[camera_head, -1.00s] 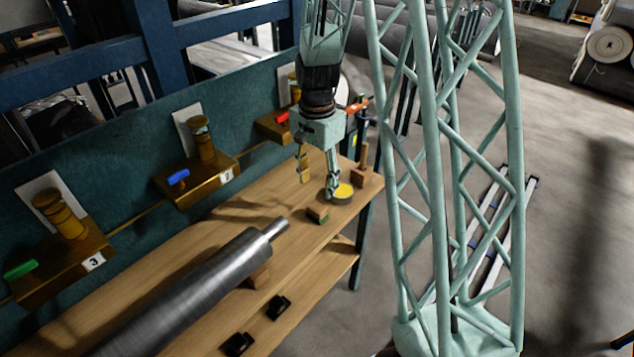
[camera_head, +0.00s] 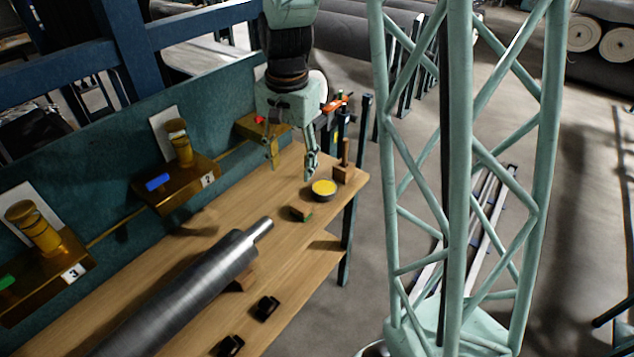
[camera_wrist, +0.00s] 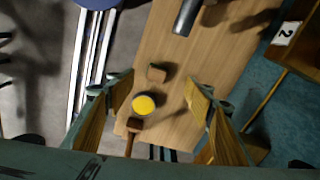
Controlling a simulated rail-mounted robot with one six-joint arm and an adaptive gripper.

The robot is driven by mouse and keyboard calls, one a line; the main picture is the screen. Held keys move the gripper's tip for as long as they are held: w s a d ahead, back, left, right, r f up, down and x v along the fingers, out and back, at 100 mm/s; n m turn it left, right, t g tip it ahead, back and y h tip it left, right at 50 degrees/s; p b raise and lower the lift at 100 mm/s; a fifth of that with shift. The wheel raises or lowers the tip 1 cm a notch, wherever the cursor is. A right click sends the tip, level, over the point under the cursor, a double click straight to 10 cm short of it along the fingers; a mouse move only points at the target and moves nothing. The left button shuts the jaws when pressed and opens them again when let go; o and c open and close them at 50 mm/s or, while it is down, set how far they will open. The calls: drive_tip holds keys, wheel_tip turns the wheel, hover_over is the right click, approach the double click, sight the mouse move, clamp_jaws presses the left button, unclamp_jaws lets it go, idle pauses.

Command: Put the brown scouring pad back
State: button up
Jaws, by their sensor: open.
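A small brown block with a green lower edge, which looks like the brown scouring pad (camera_head: 300,211), lies on the wooden bench (camera_head: 205,248) near its right edge. It also shows in the wrist view (camera_wrist: 157,73), ahead of my fingers. My gripper (camera_head: 292,167) is open and empty above the bench, farther back than the pad. In the wrist view my gripper (camera_wrist: 160,88) has its two wood-coloured fingers spread wide, apart from the pad.
A round yellow-topped tin (camera_head: 323,189) stands beside the pad. A wooden block with an upright handle (camera_head: 343,170) stands behind it. A steel roller (camera_head: 185,290) lies along the bench, with black pieces (camera_head: 266,308) in front. Brass fixtures (camera_head: 178,182) line the teal back panel.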

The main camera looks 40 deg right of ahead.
drive_tip(key=s+a+r+n+t, duration=0.1)
drive_tip(key=s+a+r+n, duration=0.25)
drive_tip(key=s+r, duration=0.35)
drive_tip(key=s+a+r+n+t, duration=0.15)
drive_tip(key=s+a+r, duration=0.35)
drive_tip(key=r, duration=0.5)
drive_tip(key=s+a+r+n, duration=0.2)
drive_tip(key=s+r+n, duration=0.1)
drive_tip(key=s, duration=0.6)
drive_tip(key=s+a+r+n, duration=0.2)
drive_tip(key=s+r+n, duration=0.1)
drive_tip(key=s, duration=0.6)
drive_tip(key=shift+a+n+t, duration=0.4)
drive_tip(key=shift+n+t, duration=0.05)
drive_tip(key=shift+n, duration=0.05)
drive_tip(key=shift+d, duration=0.15)
